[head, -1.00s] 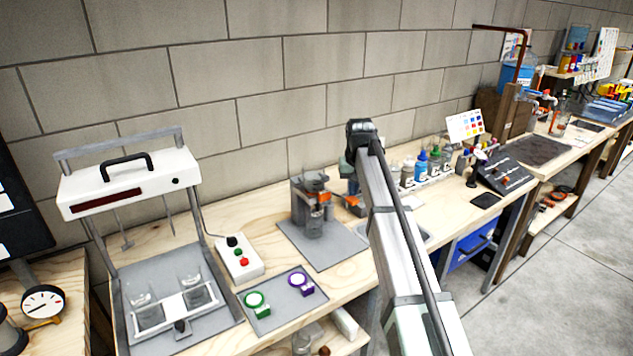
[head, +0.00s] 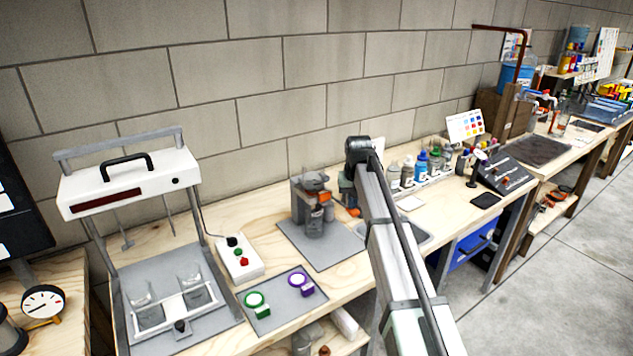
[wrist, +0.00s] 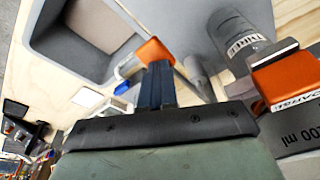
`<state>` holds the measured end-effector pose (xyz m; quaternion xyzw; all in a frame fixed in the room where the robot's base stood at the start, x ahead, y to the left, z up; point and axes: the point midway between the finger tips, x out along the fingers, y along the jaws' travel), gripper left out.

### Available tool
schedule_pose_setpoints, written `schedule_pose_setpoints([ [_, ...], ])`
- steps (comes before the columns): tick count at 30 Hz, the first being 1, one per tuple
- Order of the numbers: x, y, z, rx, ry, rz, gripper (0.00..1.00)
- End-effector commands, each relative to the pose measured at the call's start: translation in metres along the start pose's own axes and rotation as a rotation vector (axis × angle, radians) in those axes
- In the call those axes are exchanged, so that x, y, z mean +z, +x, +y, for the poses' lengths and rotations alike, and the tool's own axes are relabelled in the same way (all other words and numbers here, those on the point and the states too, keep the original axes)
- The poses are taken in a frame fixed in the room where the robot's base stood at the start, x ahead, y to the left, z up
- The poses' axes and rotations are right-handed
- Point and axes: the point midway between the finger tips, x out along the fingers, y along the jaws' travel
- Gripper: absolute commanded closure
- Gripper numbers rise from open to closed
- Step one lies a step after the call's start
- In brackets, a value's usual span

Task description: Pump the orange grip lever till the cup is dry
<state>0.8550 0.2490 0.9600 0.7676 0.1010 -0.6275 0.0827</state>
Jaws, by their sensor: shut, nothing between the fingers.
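The filter pump stand (head: 299,205) is on a grey mat on the bench. Its orange grip lever (head: 353,212) sticks out to the right, beside my arm. In the wrist view the orange lever grip (wrist: 155,51) is right at the tips of my gripper (wrist: 156,70); the dark fingers are together with nothing between them. They appear to touch or nearly touch the grip. A clear labelled cup (wrist: 235,35) is at the upper right of the wrist view; its liquid level cannot be read. An orange labelled block (wrist: 287,78) is on the pump, also in the head view (head: 325,197).
A grey sink-like tray (wrist: 60,45) lies beside the lever. Several bottles (head: 420,165) stand right of my arm. A switch box (head: 240,262), a pad with green and purple caps (head: 278,300) and a white-topped stirrer frame (head: 120,190) stand to the left.

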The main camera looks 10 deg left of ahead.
Motion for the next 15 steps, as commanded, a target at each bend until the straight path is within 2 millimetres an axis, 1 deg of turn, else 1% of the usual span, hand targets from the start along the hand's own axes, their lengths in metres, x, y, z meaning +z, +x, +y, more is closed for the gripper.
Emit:
schedule_pose_setpoints([
  [8, 0.002, 0.014, -0.001, -0.001, 0.0, 0.0, 1.0],
  [15, 0.001, 0.009, -0.001, -0.001, 0.0, 0.002, 1.0],
])
